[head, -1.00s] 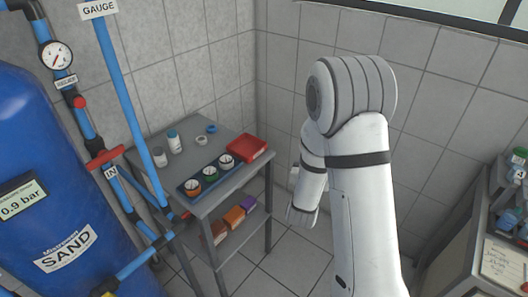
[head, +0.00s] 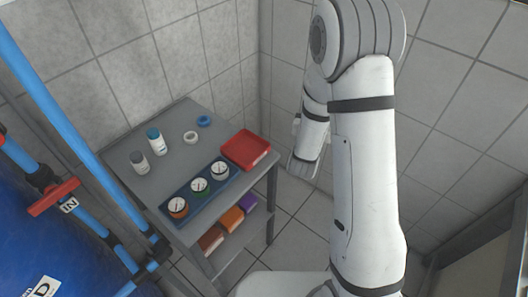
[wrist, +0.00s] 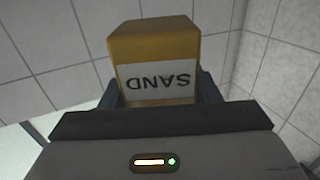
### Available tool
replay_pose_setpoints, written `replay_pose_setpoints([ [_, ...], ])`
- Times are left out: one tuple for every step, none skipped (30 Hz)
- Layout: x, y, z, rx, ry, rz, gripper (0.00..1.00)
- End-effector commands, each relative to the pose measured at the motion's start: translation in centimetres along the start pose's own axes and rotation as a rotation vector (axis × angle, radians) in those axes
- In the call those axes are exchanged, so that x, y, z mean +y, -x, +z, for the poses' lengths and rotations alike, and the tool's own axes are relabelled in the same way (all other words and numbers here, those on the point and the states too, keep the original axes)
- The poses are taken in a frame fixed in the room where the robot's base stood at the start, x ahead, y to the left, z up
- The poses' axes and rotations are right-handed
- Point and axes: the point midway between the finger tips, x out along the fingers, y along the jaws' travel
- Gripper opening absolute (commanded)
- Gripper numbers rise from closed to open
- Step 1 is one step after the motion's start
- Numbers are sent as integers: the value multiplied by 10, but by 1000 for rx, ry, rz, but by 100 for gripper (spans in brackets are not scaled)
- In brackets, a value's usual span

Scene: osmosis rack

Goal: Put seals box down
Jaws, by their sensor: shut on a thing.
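In the wrist view my gripper (wrist: 160,97) is shut on a yellow-orange box (wrist: 158,44). The box carries a white label reading "SAND", upside down in this view; no label with "seals" shows. The dark fingers stand on both sides of the box, with only wall tiles and a bit of floor behind it. In the head view my arm hangs at the right of the cart, and the gripper and box cannot be made out there.
A grey cart (head: 185,120) holds a red tray (head: 246,148), a blue tray with several gauges (head: 200,187), two bottles and two rings. Its lower shelf holds red-brown (head: 210,240), orange (head: 231,219) and purple (head: 248,201) boxes. Blue pipes stand left.

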Motion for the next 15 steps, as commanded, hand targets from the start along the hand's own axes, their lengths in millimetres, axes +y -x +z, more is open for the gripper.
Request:
replay_pose_setpoints([
  [1,0,0,1,0,2,30],
  [1,0,0,1,0,2,30],
  [1,0,0,1,0,3,30],
  [1,0,0,1,0,3,30],
  [2,-1,0,1,0,3,30],
  [1,-1,0,1,0,3,30],
  [1,-1,0,1,-1,1,30],
  [0,-1,0,1,-1,-4,30],
  [-2,-2,0,2,-1,-17,30],
  [-5,-3,0,2,-1,-33,30],
  [-8,-4,0,2,-1,-52,30],
  [-15,-6,0,4,-2,-88,30],
  [-21,-7,-1,4,-2,-121,30],
  [-27,-8,-1,5,-2,-159,30],
  [-37,-9,-2,6,-2,-216,30],
])
